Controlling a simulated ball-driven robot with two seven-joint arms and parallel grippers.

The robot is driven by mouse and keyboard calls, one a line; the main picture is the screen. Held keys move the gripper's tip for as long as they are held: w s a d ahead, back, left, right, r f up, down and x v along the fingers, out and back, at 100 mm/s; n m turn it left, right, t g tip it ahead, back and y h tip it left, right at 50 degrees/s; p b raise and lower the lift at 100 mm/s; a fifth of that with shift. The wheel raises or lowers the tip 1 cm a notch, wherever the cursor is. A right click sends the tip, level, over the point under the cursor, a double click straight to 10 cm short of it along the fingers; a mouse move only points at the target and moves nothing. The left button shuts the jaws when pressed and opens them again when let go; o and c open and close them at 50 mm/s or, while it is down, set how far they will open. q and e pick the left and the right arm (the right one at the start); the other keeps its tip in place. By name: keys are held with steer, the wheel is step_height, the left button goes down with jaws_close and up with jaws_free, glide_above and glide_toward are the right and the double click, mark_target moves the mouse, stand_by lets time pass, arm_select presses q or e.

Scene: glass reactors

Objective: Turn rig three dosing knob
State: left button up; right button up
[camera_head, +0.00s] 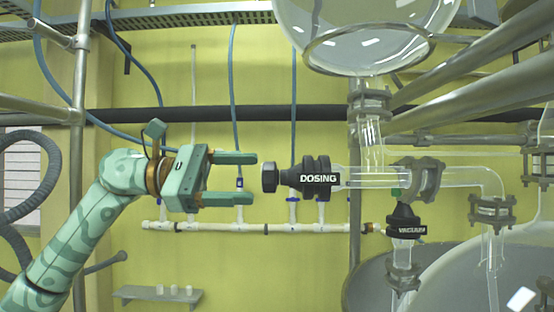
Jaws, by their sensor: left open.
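The dosing knob (269,177) is a dark round knob at the left end of a black valve body marked DOSING (318,178). The valve sits sideways on a clear glass pipe in the middle of the view. My left gripper (255,178) comes in from the left with its two green fingers apart, one above the other. The fingertips point at the knob and end just left of it, at about its height. Nothing is between the fingers. My right gripper is not in view.
A black VACUUM valve (404,222) hangs below the glass pipe to the right. A large glass vessel (355,30) is above, and metal rails (470,80) run at upper right. White piping (235,227) lines the yellow wall behind. The space left of the knob holds only my arm.

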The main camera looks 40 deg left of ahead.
mark_target(270, 173)
arm_select(q)
steer(key=p+x, duration=0.2)
steer(key=x, duration=0.1)
steer(key=p+x, duration=0.1)
steer(key=x, duration=0.1)
steer(key=shift+d+r, duration=0.1)
steer(key=shift+r, duration=0.2)
steer(key=shift+w+d+f+p, duration=0.35)
steer(key=shift+w+d+p, duration=0.2)
steer(key=c, duration=1)
